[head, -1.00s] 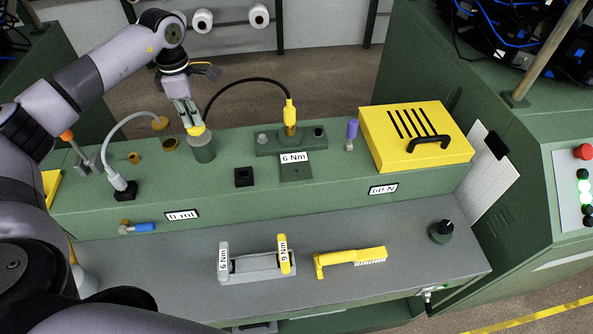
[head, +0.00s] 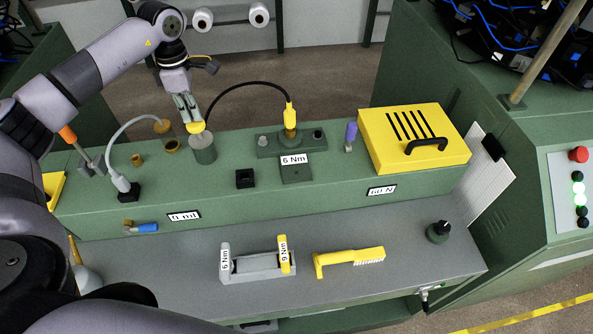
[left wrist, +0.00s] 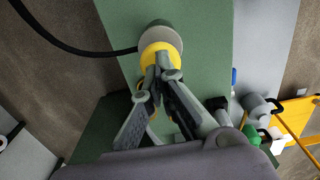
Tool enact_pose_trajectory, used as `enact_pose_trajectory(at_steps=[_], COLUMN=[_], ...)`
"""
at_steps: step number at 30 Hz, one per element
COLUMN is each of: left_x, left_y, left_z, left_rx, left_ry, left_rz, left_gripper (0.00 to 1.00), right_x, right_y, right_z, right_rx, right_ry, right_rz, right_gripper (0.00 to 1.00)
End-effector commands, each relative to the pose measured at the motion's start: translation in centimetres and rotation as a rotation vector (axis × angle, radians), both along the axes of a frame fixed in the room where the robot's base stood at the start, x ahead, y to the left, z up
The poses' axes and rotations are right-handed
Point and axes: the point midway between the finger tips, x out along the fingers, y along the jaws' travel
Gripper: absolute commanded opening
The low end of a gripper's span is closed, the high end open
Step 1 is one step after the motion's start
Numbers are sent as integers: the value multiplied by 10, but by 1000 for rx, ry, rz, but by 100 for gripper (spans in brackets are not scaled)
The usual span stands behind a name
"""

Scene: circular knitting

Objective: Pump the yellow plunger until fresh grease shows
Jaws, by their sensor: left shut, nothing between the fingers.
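The yellow plunger (head: 195,127) is a small yellow cap on top of a grey-green cylinder (head: 203,150) at the left part of the green bench. In the left wrist view the yellow cap (left wrist: 160,52) shows as a round disc with the cylinder behind it. My left gripper (head: 190,117) points down at the cap with its fingers together, tips at or just on its top. The left wrist view also shows the shut fingers (left wrist: 162,72) over the cap, with nothing between them. I cannot tell whether the tips press on it. My right gripper is not in view.
A black hose (head: 250,83) arches to a yellow connector (head: 291,116) right of the cylinder. A yellow vented box (head: 412,139) sits at the right. A label (head: 184,216) reads 0 ml.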

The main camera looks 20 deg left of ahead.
Motion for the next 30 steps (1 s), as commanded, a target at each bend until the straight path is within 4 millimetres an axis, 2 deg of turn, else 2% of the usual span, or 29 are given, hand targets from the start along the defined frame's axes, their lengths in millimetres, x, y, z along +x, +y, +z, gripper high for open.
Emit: enact_pose_trajectory(at_steps=[13,23,30], left_x=[0,0,0], left_y=[0,0,0], left_z=[0,-14,-14], left_rx=[0,0,0], left_ry=[0,1,0], left_rz=[0,0,0], left_gripper=[0,0,0], right_x=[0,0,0], right_y=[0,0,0], right_z=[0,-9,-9], right_rx=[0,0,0], right_ry=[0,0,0], right_rz=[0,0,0], right_gripper=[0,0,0])
